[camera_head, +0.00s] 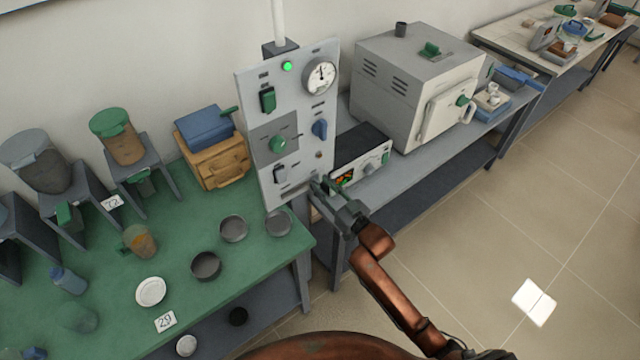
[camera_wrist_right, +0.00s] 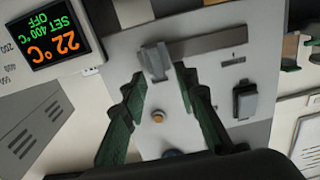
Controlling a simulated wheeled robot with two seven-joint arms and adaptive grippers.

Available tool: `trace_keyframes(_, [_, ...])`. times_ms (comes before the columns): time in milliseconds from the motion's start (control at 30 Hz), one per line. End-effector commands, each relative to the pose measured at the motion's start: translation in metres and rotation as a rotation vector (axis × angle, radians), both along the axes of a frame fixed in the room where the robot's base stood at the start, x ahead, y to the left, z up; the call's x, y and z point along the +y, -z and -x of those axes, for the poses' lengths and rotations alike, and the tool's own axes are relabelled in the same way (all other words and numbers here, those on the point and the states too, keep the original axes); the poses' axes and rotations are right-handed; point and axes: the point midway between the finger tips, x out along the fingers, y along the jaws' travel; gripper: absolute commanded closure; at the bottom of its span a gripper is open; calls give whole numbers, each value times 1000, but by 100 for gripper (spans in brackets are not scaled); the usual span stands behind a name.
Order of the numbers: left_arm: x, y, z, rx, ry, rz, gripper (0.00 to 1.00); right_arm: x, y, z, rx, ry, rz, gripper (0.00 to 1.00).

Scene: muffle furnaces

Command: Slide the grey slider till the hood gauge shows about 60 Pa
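The grey slider (camera_wrist_right: 154,61) shows in the right wrist view at the left end of its dark slot (camera_wrist_right: 208,43). In the head view the slot (camera_head: 288,189) is low on the grey control panel (camera_head: 252,110), and my gripper partly hides the slider. My right gripper (camera_head: 322,187) is at the panel's lower right edge. In the wrist view my right gripper (camera_wrist_right: 162,76) is open, its green-padded fingers on either side of the slider near the tips; contact is unclear. The round gauge (camera_head: 321,76) is at the panel's top right; its needle points roughly upward, its numbers unreadable. My left gripper is not in view.
The panel has a lit green lamp (camera_head: 287,66), a green knob (camera_head: 278,144), a blue knob (camera_head: 320,129) and a black switch (camera_wrist_right: 245,100). A controller (camera_head: 361,160) reading 22 °C and a furnace (camera_head: 415,90) stand right. Dark dishes (camera_head: 233,228) sit on the green table.

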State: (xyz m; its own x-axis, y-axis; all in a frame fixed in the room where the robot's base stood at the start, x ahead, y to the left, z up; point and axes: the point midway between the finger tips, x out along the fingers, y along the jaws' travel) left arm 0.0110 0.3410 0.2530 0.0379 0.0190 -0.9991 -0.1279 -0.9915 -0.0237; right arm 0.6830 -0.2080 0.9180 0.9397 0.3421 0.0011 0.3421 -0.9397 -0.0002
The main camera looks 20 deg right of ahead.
Motion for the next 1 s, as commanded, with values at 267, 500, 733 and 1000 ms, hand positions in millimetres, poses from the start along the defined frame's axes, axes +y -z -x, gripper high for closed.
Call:
trace_keyframes(267, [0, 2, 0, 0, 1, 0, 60, 5, 0, -15, 1, 0, 0, 72])
trace_keyframes(500, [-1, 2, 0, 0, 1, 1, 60, 5, 0, -14, 1, 0, 0, 76])
trace_keyframes(733, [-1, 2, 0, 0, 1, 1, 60, 5, 0, -14, 1, 0, 0, 92])
trace_keyframes(1000, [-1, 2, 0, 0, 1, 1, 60, 5, 1, -14, 2, 0, 1, 100])
